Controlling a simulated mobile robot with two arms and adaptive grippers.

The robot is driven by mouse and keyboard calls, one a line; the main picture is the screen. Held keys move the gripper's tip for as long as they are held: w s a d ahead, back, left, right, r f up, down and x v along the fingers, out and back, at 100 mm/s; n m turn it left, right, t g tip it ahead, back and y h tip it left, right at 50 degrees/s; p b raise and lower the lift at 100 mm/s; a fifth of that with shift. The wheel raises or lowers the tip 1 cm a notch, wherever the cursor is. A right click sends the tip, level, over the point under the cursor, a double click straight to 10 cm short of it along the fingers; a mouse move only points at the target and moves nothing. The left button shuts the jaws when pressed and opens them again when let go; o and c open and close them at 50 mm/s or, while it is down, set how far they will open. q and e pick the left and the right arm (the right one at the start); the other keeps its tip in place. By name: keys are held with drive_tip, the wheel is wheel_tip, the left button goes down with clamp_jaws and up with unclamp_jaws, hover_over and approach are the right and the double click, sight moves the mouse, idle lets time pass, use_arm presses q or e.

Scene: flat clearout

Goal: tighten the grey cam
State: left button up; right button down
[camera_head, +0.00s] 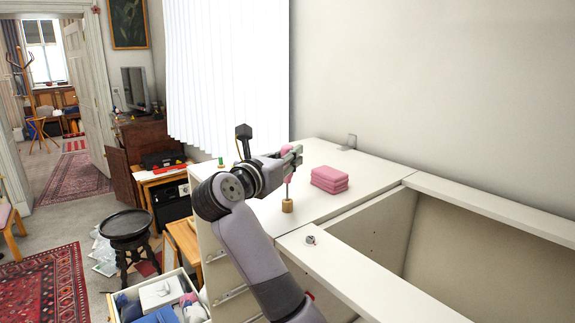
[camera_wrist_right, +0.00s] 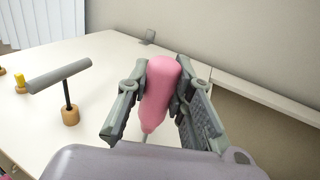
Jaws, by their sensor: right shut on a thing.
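The grey cam (camera_head: 310,240) is a small round fitting with a dark slot-like mark, set in the near white panel. My right gripper (camera_head: 292,160) is shut on the pink handle of a screwdriver (camera_head: 289,179), which is upright over the cabinet top. The pink handle (camera_wrist_right: 160,92) is between both fingers of the right gripper (camera_wrist_right: 162,95) in the wrist view. The thin shaft points down to a small wooden block (camera_head: 287,206); I cannot tell whether the tip is in it. The gripper is apart from the cam, behind and left of it. My left gripper is not in view.
A grey T-handled tool (camera_wrist_right: 62,74) stands in a wooden block on the top. Pink folded cloths (camera_head: 330,179) lie right of my gripper. An open white compartment (camera_head: 490,245) is at right. A drawer (camera_head: 160,300) with items is below left.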

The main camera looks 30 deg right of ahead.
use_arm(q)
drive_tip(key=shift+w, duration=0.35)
use_arm(e)
drive_tip(key=shift+r, duration=0.2)
